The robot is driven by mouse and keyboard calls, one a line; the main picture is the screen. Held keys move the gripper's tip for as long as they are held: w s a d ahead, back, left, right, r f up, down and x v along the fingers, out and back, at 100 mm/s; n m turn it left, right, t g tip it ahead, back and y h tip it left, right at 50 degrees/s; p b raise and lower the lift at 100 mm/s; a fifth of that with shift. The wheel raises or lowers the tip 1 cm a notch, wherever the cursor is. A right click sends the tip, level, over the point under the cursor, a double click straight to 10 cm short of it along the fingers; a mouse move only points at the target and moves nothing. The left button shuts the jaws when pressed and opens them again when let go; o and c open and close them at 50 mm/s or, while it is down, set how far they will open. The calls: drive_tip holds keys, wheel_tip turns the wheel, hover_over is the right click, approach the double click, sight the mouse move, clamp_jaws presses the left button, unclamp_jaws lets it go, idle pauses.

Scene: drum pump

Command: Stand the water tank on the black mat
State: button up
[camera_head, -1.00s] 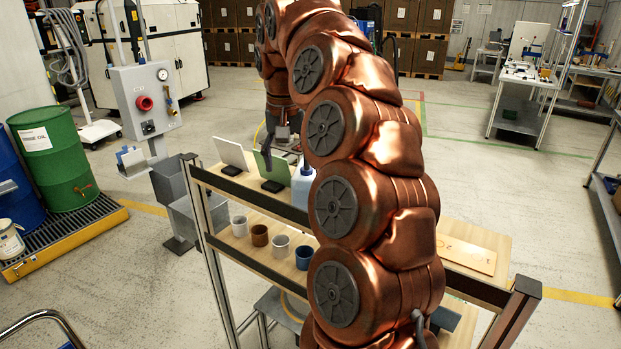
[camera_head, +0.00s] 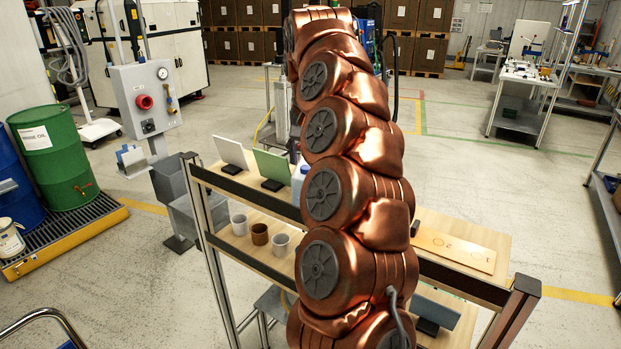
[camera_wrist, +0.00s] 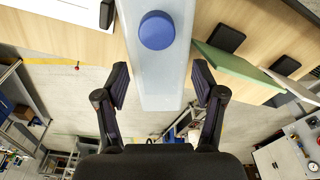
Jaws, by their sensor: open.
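The water tank, a pale translucent container (camera_wrist: 166,75) with a round blue cap (camera_wrist: 157,31), runs between my fingers in the wrist view. In the head view a narrow pale strip of it (camera_head: 298,181) shows beside my arm; the rest is hidden. My gripper (camera_wrist: 162,84) is open, with one finger on each side of the tank and a visible gap on both sides. In the head view my gripper is hidden behind my copper arm. I cannot make out the black mat in either view.
The tank is at the wooden shelf (camera_head: 235,191) of a rack. A green card (camera_head: 270,164) and a white card (camera_head: 231,152) stand in black bases close by. Several cups, including a brown one (camera_head: 260,234), line the lower level. A wooden board (camera_head: 455,248) lies at right.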

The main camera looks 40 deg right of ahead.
drive_tip(key=shift+w+d+f+p, duration=0.1)
drive_tip(key=shift+f+p, duration=0.25)
drive_tip(key=shift+f, duration=0.1)
drive_tip(key=shift+w+d+f+p, duration=0.1)
drive_tip(key=shift+f+p, duration=0.2)
drive_tip(key=shift+f, duration=0.15)
drive_tip(key=shift+w+d+f+p, duration=0.15)
drive_tip(key=shift+f+p, duration=0.25)
drive_tip(key=shift+f, duration=0.95)
drive_tip(key=shift+c, duration=0.2)
clamp_jaws()
drive_tip(key=shift+r, duration=0.2)
